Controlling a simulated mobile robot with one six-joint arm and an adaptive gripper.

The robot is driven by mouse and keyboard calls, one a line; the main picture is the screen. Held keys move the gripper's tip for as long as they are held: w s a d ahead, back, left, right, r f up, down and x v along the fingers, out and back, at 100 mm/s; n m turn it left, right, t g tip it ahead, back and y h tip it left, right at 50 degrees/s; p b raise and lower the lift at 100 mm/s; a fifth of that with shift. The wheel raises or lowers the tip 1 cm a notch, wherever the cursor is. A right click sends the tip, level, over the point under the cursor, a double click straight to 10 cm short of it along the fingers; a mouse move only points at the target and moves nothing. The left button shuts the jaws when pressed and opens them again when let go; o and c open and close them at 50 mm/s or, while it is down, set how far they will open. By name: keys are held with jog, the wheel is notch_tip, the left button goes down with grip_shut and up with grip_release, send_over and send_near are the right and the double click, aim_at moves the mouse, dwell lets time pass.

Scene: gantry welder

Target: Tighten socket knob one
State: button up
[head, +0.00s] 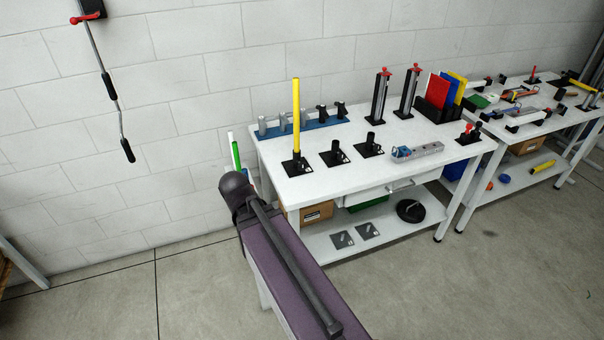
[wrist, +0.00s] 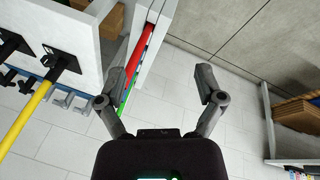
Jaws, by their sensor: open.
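Three black sockets on square base plates stand in a row on the white workbench (head: 425,152). The left socket (head: 297,166) holds an upright yellow tube (head: 296,115); the middle socket (head: 336,154) and the right socket (head: 371,146) are empty. Small dark knobs appear at the socket sides, too small to tell how tight they are. In the wrist view, my gripper (wrist: 153,88) is open and empty, apart from everything. The yellow tube (wrist: 27,118) and a black socket (wrist: 62,64) lie to its left there. My gripper is not visible in the head view.
A blue rack (head: 325,124) with several grey and black fittings lies behind the sockets. A red tube (wrist: 140,52) stands beside the bench's end. A crank rod (head: 105,80) hangs on the wall.

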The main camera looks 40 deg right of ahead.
jog(key=w+d+f+n+t+h+b, duration=0.1)
jog(key=w+d+n+t+h+b, duration=0.3)
jog(key=d, duration=0.4)
jog(key=w+d+f+n+t+h+b, duration=0.1)
jog(key=w+d+n+t+b, duration=0.1)
jog(key=d+n+b, duration=0.5)
jog(key=w+d+f+n+t+h+b, duration=0.1)
jog(key=w+d+n+t+h+b, duration=0.2)
jog(key=d, duration=0.6)
jog(key=n+t+y+b, duration=0.55)
jog(key=n+b, duration=0.75)
jog(key=n, duration=0.5)
send_near(303, 167)
jog(key=v, duration=0.2)
jog(key=shift+s+r+h, duration=0.25)
jog(key=shift+s+r, duration=0.1)
jog(key=shift+s, duration=0.1)
jog(key=shift+s+f+n+t+y, duration=0.25)
jog(key=shift+f+n+y, duration=0.4)
jog(key=shift+n, duration=0.55)
jog(key=shift+w+d+r, duration=0.1)
jog(key=x, duration=1.3)
jog(key=shift+w+d, duration=0.1)
jog(key=shift+w, duration=0.25)
jog(key=c, duration=1.2)
